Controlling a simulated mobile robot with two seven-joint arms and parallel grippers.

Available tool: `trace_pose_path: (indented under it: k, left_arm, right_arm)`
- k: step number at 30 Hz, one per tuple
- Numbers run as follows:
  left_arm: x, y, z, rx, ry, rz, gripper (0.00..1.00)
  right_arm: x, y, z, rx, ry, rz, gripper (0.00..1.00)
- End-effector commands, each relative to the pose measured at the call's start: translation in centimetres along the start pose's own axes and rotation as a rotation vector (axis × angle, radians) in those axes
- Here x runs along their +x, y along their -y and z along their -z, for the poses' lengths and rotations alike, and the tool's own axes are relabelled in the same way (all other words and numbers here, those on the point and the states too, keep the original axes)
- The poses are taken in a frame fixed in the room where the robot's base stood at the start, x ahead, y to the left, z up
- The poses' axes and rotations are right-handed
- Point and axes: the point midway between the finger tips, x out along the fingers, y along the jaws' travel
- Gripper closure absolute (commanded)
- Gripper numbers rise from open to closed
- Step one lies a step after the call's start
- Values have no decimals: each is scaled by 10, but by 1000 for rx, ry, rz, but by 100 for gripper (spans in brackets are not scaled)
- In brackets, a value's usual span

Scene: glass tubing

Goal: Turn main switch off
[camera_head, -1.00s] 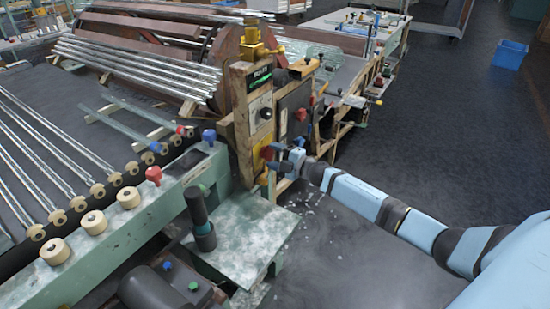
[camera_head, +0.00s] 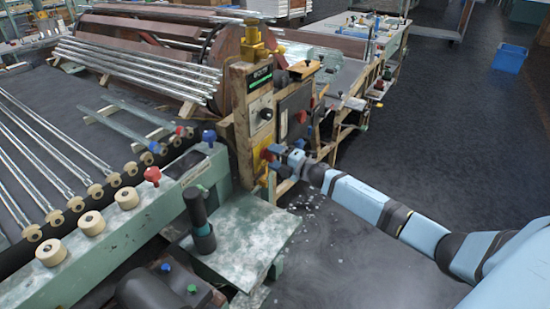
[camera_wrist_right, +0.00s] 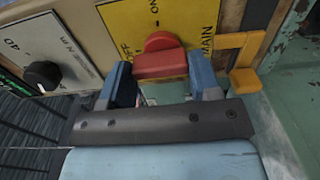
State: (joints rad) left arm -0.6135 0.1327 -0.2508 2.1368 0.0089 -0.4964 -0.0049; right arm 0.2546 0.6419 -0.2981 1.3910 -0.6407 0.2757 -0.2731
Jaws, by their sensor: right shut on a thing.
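The main switch is a red knob on a yellow plate (camera_wrist_right: 185,15) marked ON, OFF and MAIN. In the right wrist view the knob (camera_wrist_right: 160,63) sits between the two blue fingers of my right gripper (camera_wrist_right: 160,80), with its bar crosswise between them. OFF is printed left of the knob and ON above it. In the head view my right gripper (camera_head: 278,155) reaches the lower part of the wooden control post and is shut on the red knob, which is mostly hidden there. My left gripper is not in view.
A black knob (camera_wrist_right: 43,76) on a white dial plate is left of the switch. A yellow bracket (camera_wrist_right: 246,65) stands close to the right finger. In the head view, a green bench (camera_head: 240,235) lies below the post.

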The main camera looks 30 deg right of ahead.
Motion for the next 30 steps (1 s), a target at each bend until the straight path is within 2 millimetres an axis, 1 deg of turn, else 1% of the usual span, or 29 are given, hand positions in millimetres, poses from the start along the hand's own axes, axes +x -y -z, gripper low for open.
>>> trace_pose_path:
  k: [2,3,5,6,15,19,23,30]
  left_arm:
    - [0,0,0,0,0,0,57]
    - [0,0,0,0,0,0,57]
    - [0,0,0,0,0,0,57]
    - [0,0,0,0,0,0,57]
    - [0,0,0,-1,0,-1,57]
    - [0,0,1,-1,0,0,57]
    - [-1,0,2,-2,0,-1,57]
    - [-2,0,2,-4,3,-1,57]
  right_arm:
    - [0,1,0,-3,-1,1,66]
    - [0,1,0,-3,-1,1,40]
    - [0,1,0,-2,-1,1,27]
    - [0,1,0,-2,-1,1,17]
    - [-1,0,0,-1,-1,1,17]
    - [-11,1,0,-1,0,2,17]
    - [-33,1,0,-2,-1,4,17]
    - [-85,1,1,0,-1,4,17]
